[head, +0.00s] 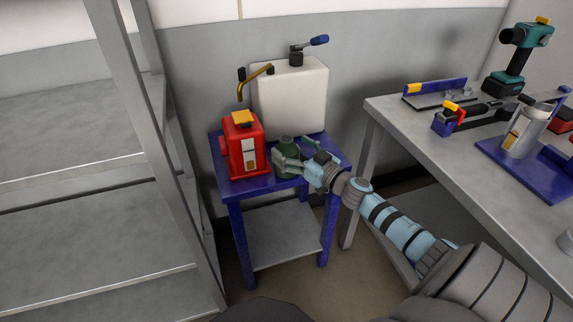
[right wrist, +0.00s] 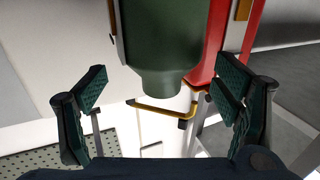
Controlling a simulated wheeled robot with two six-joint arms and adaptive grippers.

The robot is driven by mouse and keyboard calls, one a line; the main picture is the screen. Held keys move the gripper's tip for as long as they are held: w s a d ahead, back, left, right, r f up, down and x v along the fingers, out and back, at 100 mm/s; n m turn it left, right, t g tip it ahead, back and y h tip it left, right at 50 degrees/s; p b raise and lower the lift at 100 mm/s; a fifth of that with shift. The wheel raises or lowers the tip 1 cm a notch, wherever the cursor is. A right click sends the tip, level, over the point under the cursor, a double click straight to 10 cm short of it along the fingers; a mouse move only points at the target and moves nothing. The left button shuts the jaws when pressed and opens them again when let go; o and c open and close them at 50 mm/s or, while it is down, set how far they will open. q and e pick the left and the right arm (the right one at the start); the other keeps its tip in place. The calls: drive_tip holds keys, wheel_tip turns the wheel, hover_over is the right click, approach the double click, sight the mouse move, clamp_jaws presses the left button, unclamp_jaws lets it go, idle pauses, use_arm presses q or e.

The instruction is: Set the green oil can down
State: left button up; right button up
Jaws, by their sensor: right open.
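The green oil can (head: 288,145) stands upright on the small blue table (head: 250,184), just right of a red can (head: 243,150). My right gripper (head: 287,160) is at the oil can, with its jaws open and partly covering the can in the head view. In the right wrist view the green can (right wrist: 165,40) shows at the top, between the two spread fingers (right wrist: 163,85), with a visible gap on each side lower down. The can's far end is outside that view. My left gripper is not in view.
A white tank (head: 295,95) with a brass spout (head: 255,78) and blue-handled tap stands behind the cans. The table is crowded.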

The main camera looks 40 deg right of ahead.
drive_tip(key=shift+w+r, duration=0.55)
drive_tip(key=shift+w, duration=0.3)
drive_tip(key=shift+w+a+f, duration=0.15)
drive_tip(key=shift+w+f, duration=0.05)
drive_tip(key=shift+w, duration=0.25)
drive_tip(key=shift+s, duration=0.1)
clamp_jaws()
